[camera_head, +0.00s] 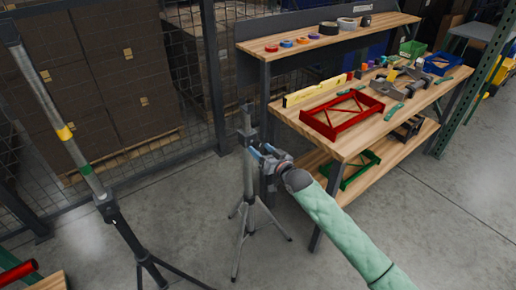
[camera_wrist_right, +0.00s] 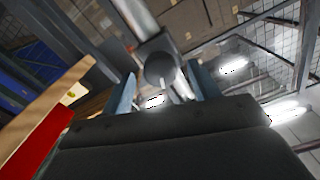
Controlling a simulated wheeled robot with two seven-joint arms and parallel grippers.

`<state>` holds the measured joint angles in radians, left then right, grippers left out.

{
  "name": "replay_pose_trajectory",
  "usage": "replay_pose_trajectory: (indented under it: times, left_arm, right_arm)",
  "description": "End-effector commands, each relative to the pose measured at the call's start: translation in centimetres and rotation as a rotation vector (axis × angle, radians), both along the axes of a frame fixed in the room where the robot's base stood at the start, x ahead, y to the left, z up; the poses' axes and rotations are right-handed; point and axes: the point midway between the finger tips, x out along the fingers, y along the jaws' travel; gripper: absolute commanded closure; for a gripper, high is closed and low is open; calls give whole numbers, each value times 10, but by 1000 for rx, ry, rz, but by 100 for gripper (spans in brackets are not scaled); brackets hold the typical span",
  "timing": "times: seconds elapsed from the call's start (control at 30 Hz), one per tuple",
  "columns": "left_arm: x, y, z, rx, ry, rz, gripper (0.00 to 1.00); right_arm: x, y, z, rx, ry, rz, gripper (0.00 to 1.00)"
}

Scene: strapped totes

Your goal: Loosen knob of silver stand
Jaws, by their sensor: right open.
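The silver stand (camera_head: 249,178) is a slim upright pole on tripod legs, left of the workbench. In the right wrist view, its pale pole (camera_wrist_right: 134,16) runs up behind a dark round knob (camera_wrist_right: 160,68). My right gripper (camera_head: 262,150) is at the stand's upper part, coming from the right. Its blue fingers are open, and in the wrist view they stand on either side of the knob, with gaps visible. I cannot tell whether either finger touches it. In the head view the knob is hidden by the gripper. My left gripper is not in view.
A workbench (camera_head: 345,146) with a red frame (camera_head: 342,117) and a yellow level (camera_head: 317,90) stands right of the silver stand. A second pole stand (camera_head: 85,165) with yellow and green bands is at left.

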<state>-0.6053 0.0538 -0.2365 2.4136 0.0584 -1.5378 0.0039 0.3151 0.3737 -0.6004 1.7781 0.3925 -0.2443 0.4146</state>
Motion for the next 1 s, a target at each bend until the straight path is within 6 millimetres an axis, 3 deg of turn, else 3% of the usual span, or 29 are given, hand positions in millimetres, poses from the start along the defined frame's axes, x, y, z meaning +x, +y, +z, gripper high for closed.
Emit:
replay_pose_trajectory:
  times: [0.2, 0.37, 1.0]
  left_arm:
    - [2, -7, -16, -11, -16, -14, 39]
    - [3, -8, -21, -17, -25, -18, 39]
    - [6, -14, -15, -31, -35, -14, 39]
  right_arm:
    - [-27, -19, -3, -1, 2, 0, 39]
    - [-37, -26, -1, -1, 1, 0, 39]
    - [-39, -28, -3, -32, -6, -1, 39]
